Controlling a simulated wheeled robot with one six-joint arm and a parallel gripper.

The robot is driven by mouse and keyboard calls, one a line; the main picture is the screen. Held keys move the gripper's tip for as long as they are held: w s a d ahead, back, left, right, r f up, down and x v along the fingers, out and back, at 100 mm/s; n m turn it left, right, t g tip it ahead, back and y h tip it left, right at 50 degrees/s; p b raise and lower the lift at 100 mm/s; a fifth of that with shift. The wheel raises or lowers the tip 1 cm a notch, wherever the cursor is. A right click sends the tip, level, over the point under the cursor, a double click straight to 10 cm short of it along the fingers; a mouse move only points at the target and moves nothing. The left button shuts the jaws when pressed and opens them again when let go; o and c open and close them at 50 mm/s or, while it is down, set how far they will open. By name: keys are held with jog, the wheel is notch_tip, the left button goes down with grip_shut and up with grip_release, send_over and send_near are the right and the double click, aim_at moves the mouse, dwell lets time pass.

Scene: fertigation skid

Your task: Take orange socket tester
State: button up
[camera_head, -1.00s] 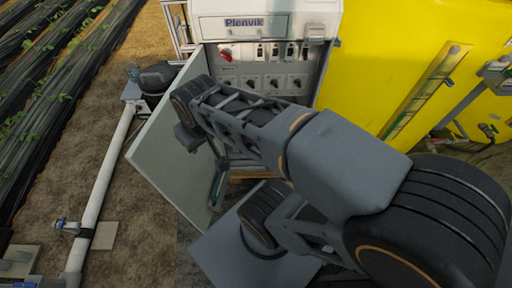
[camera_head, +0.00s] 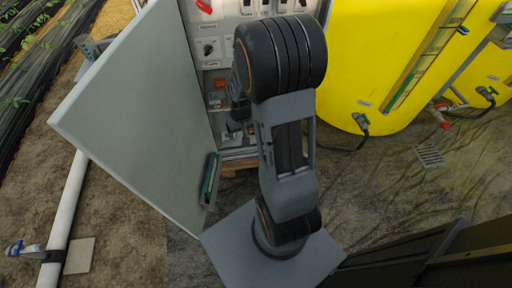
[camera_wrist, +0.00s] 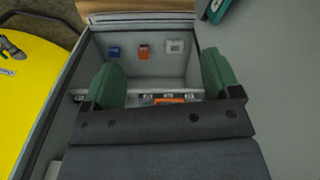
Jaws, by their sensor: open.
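An open grey cabinet (camera_head: 200,60) stands in front of me. In the wrist view, a small orange item (camera_wrist: 144,51) is on its inner surface, between a blue item (camera_wrist: 114,52) and a white square fitting (camera_wrist: 175,46). Another orange piece (camera_wrist: 170,100) is partly hidden by my gripper's body. Orange also shows inside the cabinet in the head view (camera_head: 219,83). I cannot tell which orange piece is the socket tester. My gripper (camera_wrist: 162,80) points into the cabinet with its green fingers wide apart and nothing held between them.
The cabinet door (camera_head: 140,110) hangs open on the left, a green-edged holder (camera_head: 210,178) on its inner side. A yellow tank (camera_head: 380,60) with a hose valve (camera_head: 361,122) stands to the right. A white pipe (camera_head: 66,200) runs along the ground at left.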

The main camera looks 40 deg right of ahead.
jog(key=w+d+f+m+t+h+b, duration=0.1)
jog(key=w+d+f+b, duration=0.25)
jog(key=f, duration=0.75)
jog(key=w+d+f+t+b, duration=0.2)
jog(key=d+f+b, duration=0.2)
jog(key=f, duration=0.8)
jog(key=w+d+f+m+t+h+b, duration=0.1)
jog(key=w+d+f+b, duration=0.25)
jog(key=f, duration=0.75)
jog(key=w+d+f+t+h+b, duration=0.1)
jog(key=w+d+t+b, duration=0.1)
jog(key=w, duration=0.3)
jog(key=w+d+f+t+h+b, duration=0.1)
jog(key=w+d+f+t+b, duration=0.1)
jog(key=w+d+b, duration=0.1)
jog(key=w+d+f+t+h+b, duration=0.1)
jog(key=w+d+f+t+b, duration=0.1)
jog(key=w+d, duration=0.3)
jog(key=shift+w+b, duration=0.3)
jog(key=shift+w, duration=1.05)
jog(key=shift+b+x, duration=0.35)
jog(key=shift+x, duration=0.45)
jog(key=shift+w+r, duration=0.1)
jog(key=shift+w, duration=0.05)
